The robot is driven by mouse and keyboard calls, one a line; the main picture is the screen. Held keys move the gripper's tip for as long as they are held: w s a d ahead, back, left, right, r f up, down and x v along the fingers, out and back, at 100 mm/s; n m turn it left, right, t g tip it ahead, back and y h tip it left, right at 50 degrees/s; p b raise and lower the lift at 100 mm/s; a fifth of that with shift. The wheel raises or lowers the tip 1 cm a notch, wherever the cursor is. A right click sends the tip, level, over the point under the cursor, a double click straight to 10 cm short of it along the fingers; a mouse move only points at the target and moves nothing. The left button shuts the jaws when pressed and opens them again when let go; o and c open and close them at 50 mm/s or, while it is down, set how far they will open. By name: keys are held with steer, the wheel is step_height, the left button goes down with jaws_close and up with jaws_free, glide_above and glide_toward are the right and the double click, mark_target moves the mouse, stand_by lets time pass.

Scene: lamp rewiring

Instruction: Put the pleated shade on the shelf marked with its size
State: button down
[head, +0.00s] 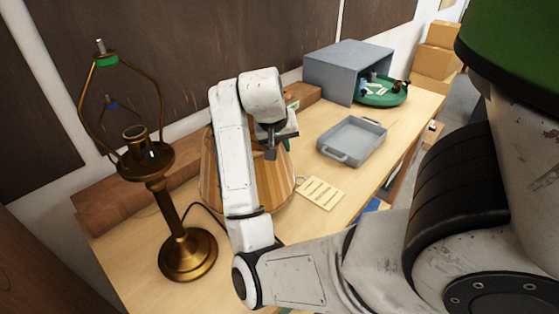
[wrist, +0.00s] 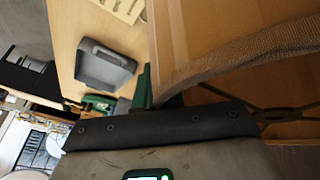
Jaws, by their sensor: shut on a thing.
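The pleated shade (head: 281,179), tan with vertical stripes, stands on the workbench, partly hidden behind my arm. My gripper (head: 271,153) is at its upper part and shut on it. In the wrist view the shade (wrist: 210,28) fills the upper right, with its braided rim running to the green fingers of my gripper (wrist: 153,94). The exact contact is partly hidden. I cannot make out a shelf with a size mark in either view.
A brass lamp (head: 187,250) with a tall harp stands left of the shade, its dark cord beside it. A slotted card (head: 320,193), a grey tray (head: 350,141), a grey box (head: 335,72) and a round green tray (head: 383,99) occupy the right. Cardboard boxes (head: 436,58) stand beyond.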

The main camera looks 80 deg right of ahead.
steer(key=shift+w+d+f, duration=0.35)
steer(key=shift+d+f, duration=0.05)
steer(key=shift+f, duration=0.2)
steer(key=shift+w+d+f+b, duration=0.1)
steer(key=shift+f+b, duration=0.2)
steer(key=shift+f, duration=0.6)
steer(key=shift+w+d+f+b, duration=0.1)
steer(key=shift+f+b, duration=0.2)
steer(key=shift+f, duration=0.6)
steer(key=shift+f, duration=0.15)
steer(key=c, duration=1.3)
jaws_free()
steer(key=shift+o, duration=0.2)
